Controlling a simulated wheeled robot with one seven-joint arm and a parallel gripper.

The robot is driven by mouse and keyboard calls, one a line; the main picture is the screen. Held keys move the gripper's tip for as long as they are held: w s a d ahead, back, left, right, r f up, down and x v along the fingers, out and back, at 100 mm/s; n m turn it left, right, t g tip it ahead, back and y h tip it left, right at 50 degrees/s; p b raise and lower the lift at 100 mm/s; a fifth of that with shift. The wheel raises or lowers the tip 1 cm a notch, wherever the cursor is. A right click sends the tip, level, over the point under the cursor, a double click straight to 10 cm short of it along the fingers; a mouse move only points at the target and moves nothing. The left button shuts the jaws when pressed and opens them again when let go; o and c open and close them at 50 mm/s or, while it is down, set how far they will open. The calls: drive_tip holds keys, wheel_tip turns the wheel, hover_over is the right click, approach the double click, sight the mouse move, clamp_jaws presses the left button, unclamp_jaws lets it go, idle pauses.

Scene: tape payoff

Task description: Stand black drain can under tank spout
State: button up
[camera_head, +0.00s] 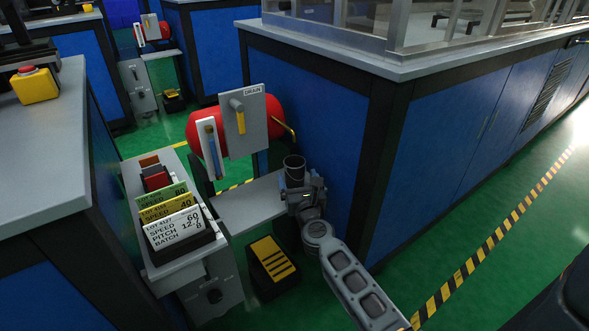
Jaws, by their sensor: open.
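The black drain can (294,164) stands upright, seen near the right end of a light grey shelf (240,204). The red tank (267,117) is behind a grey panel labelled DRAIN, with a yellow-handled valve (238,115). Its brass spout (290,131) bends down at the tank's right side, and the can's mouth is below the spout's tip in this view. My gripper (298,184) is open at the can's near side. It hides the can's lower part, so I cannot tell whether the fingers touch it or whether its base rests on the shelf.
A rack of lot cards (175,222) stands left of the shelf. A black and yellow striped step (270,262) is on the floor below. A blue cabinet (318,130) rises close behind and right of the can. Green floor is open at right.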

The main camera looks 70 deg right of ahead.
drive_tip(key=s+a+r+n+t+y, duration=0.1)
drive_tip(key=s+a+n+t+y, duration=0.1)
drive_tip(key=s+a+n, duration=0.4)
drive_tip(key=s+a+n+t+y, duration=0.1)
drive_tip(key=s+a+n+y, duration=0.1)
drive_tip(key=a+n, duration=0.75)
drive_tip(key=s+a+r+n+t+y, duration=0.15)
drive_tip(key=s+a+n, duration=0.35)
drive_tip(key=a, duration=0.5)
drive_tip(key=s+a+r+n+y, duration=0.4)
drive_tip(key=s+a+n, duration=0.2)
drive_tip(key=n, duration=0.7)
drive_tip(key=s+a+r+n+y, duration=0.5)
drive_tip(key=s+a+n, duration=0.1)
drive_tip(key=n, duration=0.7)
drive_tip(key=shift+s+a+r, duration=0.15)
drive_tip(key=shift+s+a, duration=0.05)
drive_tip(key=shift+a, duration=0.2)
